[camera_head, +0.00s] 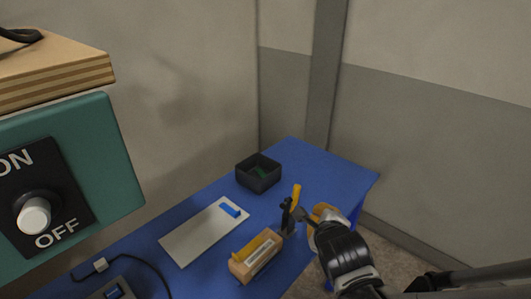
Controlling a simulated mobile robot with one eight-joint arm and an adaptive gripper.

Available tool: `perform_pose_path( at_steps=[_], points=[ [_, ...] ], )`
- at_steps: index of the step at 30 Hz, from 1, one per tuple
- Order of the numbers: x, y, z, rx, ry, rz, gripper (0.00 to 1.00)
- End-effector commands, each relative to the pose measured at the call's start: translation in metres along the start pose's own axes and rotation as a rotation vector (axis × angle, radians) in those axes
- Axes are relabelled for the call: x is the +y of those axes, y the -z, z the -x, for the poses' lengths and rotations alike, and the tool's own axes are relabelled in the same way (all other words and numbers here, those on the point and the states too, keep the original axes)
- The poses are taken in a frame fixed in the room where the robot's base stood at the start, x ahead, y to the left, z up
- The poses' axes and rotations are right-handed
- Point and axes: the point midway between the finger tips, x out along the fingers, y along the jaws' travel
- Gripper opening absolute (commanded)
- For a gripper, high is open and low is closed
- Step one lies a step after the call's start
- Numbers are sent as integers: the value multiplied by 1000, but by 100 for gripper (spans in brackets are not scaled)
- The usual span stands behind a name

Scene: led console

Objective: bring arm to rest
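My gripper (290,217) is in the head view, over the right part of the blue table (325,174). My arm reaches to it from the lower right. The dark fingers are small and partly overlap a yellow upright piece (296,195). I cannot tell whether they touch it or whether they are open or shut. A tan-orange shape (325,212) shows beside the wrist; what it is cannot be made out.
A wooden block with a yellow strip (243,267) lies close left of my gripper. A black open box (259,185) stands behind it. A pale board (187,245) with a blue piece (230,210) lies left. A teal ON/OFF console (117,176) fills the left foreground.

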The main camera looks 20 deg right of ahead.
Motion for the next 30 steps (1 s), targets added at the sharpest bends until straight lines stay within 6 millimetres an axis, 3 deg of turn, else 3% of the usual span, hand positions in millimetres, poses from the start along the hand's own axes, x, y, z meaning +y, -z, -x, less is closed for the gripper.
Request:
perform_pose_path(
  at_steps=[5,8,14,24,30],
  points=[
    [2,-1,4,0,-7,35,0],
    [4,-5,7,-2,-33,171,0],
    [10,-21,26,-48,-140,735,0],
    [27,-46,88,-322,-254,1771,0],
    [34,-52,117,-468,-241,2114,0]
  ],
)
